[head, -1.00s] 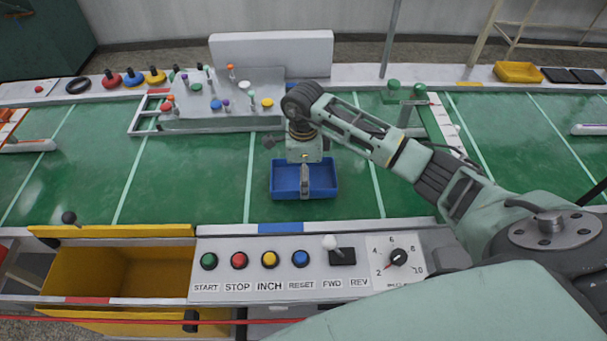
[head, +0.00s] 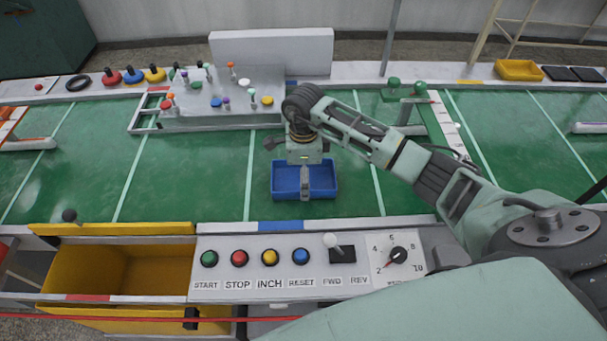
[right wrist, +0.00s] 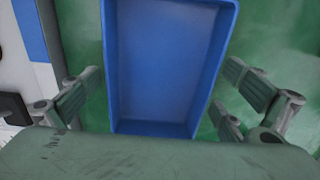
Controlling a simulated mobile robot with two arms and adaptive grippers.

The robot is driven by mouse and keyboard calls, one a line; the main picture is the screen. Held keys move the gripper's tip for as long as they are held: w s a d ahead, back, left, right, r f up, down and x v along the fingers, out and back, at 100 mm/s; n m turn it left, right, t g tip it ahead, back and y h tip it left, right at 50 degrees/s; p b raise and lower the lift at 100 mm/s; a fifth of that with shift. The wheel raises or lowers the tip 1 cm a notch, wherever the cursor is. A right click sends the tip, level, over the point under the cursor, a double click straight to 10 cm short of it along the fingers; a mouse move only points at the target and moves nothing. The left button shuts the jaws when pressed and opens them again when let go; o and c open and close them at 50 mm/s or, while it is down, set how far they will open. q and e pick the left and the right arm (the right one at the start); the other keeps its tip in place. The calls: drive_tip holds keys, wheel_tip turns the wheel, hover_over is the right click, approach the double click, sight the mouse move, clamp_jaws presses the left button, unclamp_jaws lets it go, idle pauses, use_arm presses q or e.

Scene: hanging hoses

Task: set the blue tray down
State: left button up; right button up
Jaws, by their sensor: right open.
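The blue tray (head: 320,180) sits on the green belt near its front edge, in the middle of the head view. It is empty in the right wrist view (right wrist: 168,65), where it fills the space between the fingers. My right gripper (head: 304,188) is over the tray, pointing down, and partly hides its middle. In the right wrist view my right gripper (right wrist: 160,95) is open, with one finger on each side of the tray and green belt showing between the right finger and the tray wall. My left gripper is not in view.
A control panel (head: 215,285) with buttons, a lever and a dial lies in front of the belt. An open yellow drawer (head: 75,270) is at left. A grey fixture plate (head: 225,115) with pegs stands behind the tray. The belt left of the tray is clear.

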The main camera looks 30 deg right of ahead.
drive_tip(key=shift+r, duration=0.3)
wheel_tip(320, 180, up, 12)
drive_tip(key=b, duration=0.2)
drive_tip(key=shift+f, duration=0.15)
